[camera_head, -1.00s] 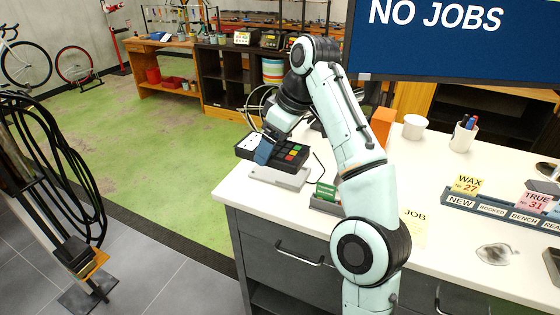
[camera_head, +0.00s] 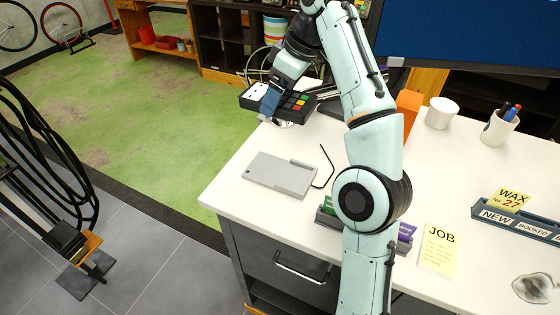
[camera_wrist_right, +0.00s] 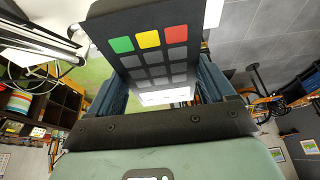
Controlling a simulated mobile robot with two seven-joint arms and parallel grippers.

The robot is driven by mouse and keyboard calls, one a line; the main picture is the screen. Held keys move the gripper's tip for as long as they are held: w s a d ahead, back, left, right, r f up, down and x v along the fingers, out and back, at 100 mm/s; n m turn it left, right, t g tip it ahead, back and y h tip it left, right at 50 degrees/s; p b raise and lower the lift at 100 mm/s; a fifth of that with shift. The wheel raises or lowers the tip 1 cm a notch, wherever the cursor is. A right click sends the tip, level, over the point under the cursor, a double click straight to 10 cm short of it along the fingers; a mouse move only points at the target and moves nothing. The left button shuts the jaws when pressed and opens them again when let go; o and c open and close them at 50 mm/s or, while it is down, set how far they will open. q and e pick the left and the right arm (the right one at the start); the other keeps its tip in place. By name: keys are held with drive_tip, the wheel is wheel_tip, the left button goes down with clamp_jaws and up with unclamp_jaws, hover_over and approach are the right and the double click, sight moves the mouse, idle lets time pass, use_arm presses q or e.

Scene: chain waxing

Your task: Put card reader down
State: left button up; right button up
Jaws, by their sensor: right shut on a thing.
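The card reader (camera_head: 296,106) is a black handset with a dark keypad and red, yellow and green keys. My right gripper (camera_head: 268,103) is shut on it and holds it above the far left part of the counter. In the right wrist view the card reader (camera_wrist_right: 150,52) sits between the two blue fingers, keys facing the camera. A flat grey cradle (camera_head: 280,174) lies empty on the counter, nearer than the reader and apart from it. My left gripper is not in view.
The counter's left edge is close to the cradle.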

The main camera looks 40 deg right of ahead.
drive_tip(key=shift+s+a+f, duration=0.1)
drive_tip(key=shift+s+f, duration=0.1)
drive_tip(key=shift+f, duration=0.4)
drive_tip(key=f+b, duration=0.1)
drive_tip(key=f, duration=0.3)
drive_tip(key=f+b, duration=0.1)
drive_tip(key=f, duration=0.4)
drive_tip(key=f+b, duration=0.1)
drive_tip(key=f, duration=0.4)
drive_tip(key=shift+s, duration=0.35)
drive_tip(key=shift+w+f, duration=0.2)
wheel_tip(320, 180, down, 4)
drive_tip(key=shift+w+f+b, duration=0.1)
drive_tip(key=shift+b, duration=0.4)
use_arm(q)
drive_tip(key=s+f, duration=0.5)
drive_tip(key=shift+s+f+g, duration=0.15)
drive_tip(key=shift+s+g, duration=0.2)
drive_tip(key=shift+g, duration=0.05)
